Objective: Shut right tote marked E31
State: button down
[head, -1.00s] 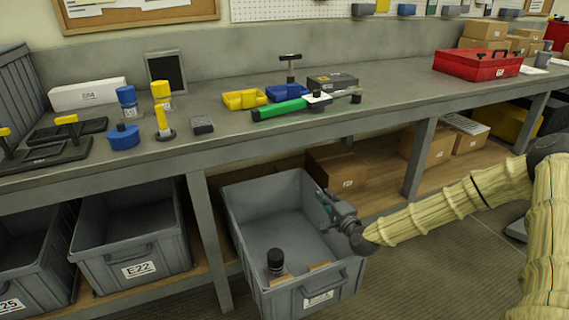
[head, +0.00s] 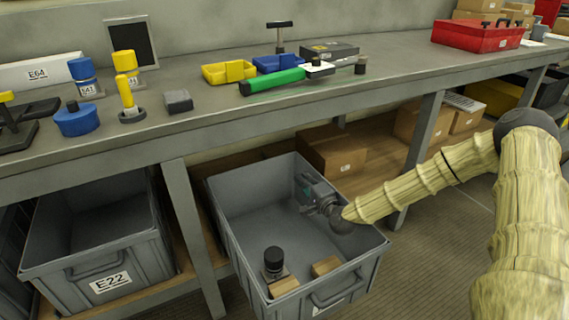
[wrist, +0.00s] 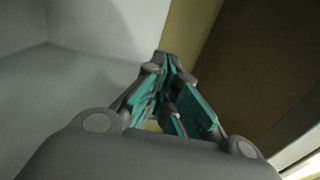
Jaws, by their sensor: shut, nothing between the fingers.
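The right tote (head: 228,225) is a grey open-topped bin pulled well out from under the bench. The label on its front is only partly visible and I cannot read it. Inside it lie a dark cylinder on a block (head: 274,265) and a tan block (head: 326,266). My gripper (head: 305,182) is shut and empty, at the tote's far right side, low near its rim. In the wrist view my gripper's teal-sided fingers (wrist: 165,70) come together in front of a grey surface and a tan-brown edge. I cannot tell whether they touch the tote.
The grey tote E22 (head: 97,232) sits to the left under the bench, past a bench leg (head: 193,240). Cardboard boxes (head: 335,150) stand on the lower shelf behind. The bench top (head: 200,120) holds tools and yellow and blue bins. Floor at the right is free.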

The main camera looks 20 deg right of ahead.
jog(key=w+a+b, duration=0.1)
jog(key=w+b, duration=0.2)
jog(key=w, duration=1.1)
jog(key=shift+w+a, duration=0.1)
